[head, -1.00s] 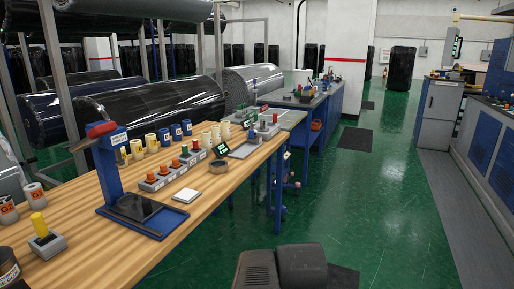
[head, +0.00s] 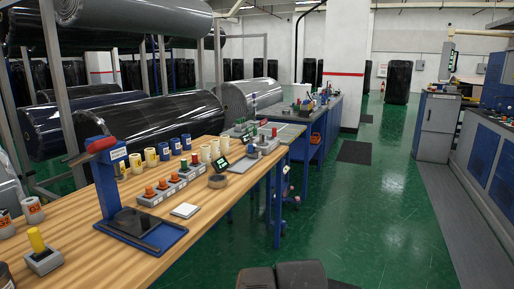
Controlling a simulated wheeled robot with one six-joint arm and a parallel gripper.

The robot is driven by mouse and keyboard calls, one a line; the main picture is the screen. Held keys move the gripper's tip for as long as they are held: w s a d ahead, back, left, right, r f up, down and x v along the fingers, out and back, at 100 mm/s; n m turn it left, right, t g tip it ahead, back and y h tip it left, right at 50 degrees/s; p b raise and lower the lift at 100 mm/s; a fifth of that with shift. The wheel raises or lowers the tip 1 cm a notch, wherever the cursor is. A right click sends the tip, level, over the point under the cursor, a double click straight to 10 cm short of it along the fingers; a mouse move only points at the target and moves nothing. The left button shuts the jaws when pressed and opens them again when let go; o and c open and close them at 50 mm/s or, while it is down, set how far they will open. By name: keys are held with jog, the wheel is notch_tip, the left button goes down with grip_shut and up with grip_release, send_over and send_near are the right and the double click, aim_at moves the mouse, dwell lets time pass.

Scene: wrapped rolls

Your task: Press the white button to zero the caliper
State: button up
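A small dark display with green lit digits (head: 222,163) stands on the wooden bench and may be the caliper's readout. A dark grey round piece (head: 218,181) sits just in front of it. I cannot make out a white button on the display at this size. A flat white square (head: 185,210) lies on the bench nearer to me; I cannot tell what it is. My gripper is not in view; only a dark part of my own body shows at the bottom edge.
A blue stand with a red top (head: 105,180) rises from the wooden bench (head: 85,262). Grey boxes with orange and red knobs (head: 162,188) and several yellow, blue and cream rolls line the bench. A yellow-topped block (head: 40,250) is near left. Green floor is open to the right.

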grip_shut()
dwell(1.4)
